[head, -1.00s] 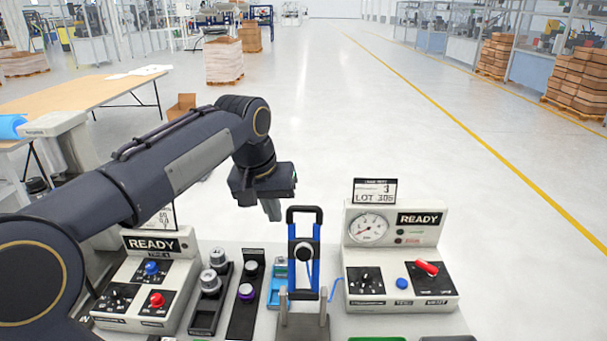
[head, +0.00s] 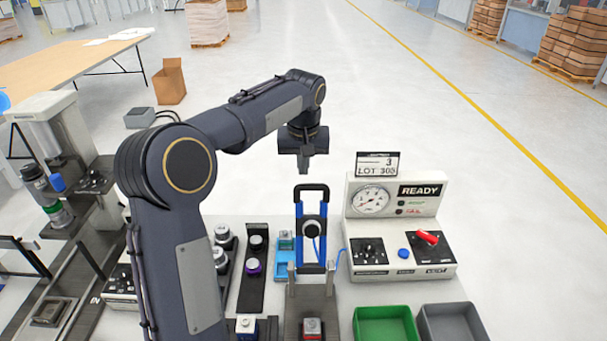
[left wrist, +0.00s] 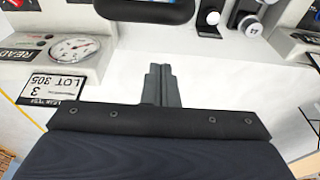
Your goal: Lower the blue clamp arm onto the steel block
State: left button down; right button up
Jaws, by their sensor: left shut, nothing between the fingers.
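The blue clamp arm (head: 299,246) stands upright at the middle of the bench, with two blue side bars and a black loop handle on top. Its dark handle also shows at the top edge of the left wrist view (left wrist: 150,11). My left gripper (head: 304,170) points down just above and behind the handle, apart from it. Its fingers (left wrist: 162,84) are together and empty. A small block with a red and grey top (head: 312,328) sits on the dark base in front of the clamp; I cannot tell whether it is the steel block. My right gripper is out of view.
A gauge panel marked READY (head: 420,215) stands right of the clamp. A green tray (head: 358,318) and a grey tray (head: 424,318) are at front right. Black racks with knobs (head: 252,285) stand left. My left arm covers much of the left side.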

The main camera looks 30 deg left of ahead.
pick_arm(q)
jog(key=s+d, duration=0.2)
jog(key=s, duration=0.1)
jog(key=shift+s, duration=0.1)
jog(key=shift+f, duration=0.1)
dwell(0.3)
